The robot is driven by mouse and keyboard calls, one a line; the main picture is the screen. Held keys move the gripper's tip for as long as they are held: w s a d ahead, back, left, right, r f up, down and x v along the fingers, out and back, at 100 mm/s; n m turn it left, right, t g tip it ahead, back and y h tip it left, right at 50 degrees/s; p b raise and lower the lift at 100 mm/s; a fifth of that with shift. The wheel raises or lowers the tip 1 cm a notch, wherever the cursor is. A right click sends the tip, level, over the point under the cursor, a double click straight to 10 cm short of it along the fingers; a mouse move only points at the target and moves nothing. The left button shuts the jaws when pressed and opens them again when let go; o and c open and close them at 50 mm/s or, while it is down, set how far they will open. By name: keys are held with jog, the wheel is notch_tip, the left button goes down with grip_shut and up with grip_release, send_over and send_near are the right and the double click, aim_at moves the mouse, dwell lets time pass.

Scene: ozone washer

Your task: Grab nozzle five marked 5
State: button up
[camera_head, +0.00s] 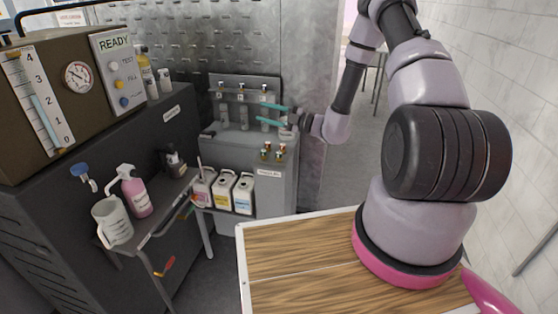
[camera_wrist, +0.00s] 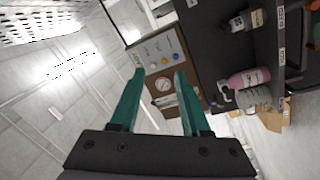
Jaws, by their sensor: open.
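Several clear nozzles with brass tops stand in a metal rack (camera_head: 245,80) at the back; the right one (camera_head: 266,97) is closest to my gripper. Small labels sit near their tops, but the numbers are too small to read, so I cannot tell which is marked 5. More small brass-topped pieces (camera_head: 273,152) stand on a grey cabinet in front. My gripper (camera_head: 263,113) is open and empty, with its teal fingers pointing left in front of the right part of the rack. In the wrist view the open fingers (camera_wrist: 158,75) show nothing between them except the background machine.
A machine panel (camera_head: 110,70) reading READY stands at left. Bottles and a beaker (camera_head: 112,222) sit on a side shelf. Several labelled jugs (camera_head: 223,190) stand beside the cabinet (camera_head: 276,190). A wooden tabletop (camera_head: 290,260) in front is clear.

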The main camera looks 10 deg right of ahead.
jog(key=w+d+f+m+t+h, duration=0.1)
jog(key=d+f+m+t+h, duration=0.15)
jog(key=f+m, duration=0.4)
jog(key=w+d+f+m+t+h, duration=0.1)
jog(key=d+f+m+t+h, duration=0.2)
jog(key=f+m, duration=0.35)
jog(key=m+t+h, duration=0.2)
jog(key=m+h, duration=0.3)
jog(key=m, duration=0.2)
send_near(281, 158)
jog(key=x, duration=0.4)
jog(key=shift+w+a, duration=0.15)
jog(key=shift+a, duration=0.1)
jog(key=x, duration=1)
jog(key=shift+d+r, duration=0.15)
jog(key=shift+r, duration=0.1)
grip_shut()
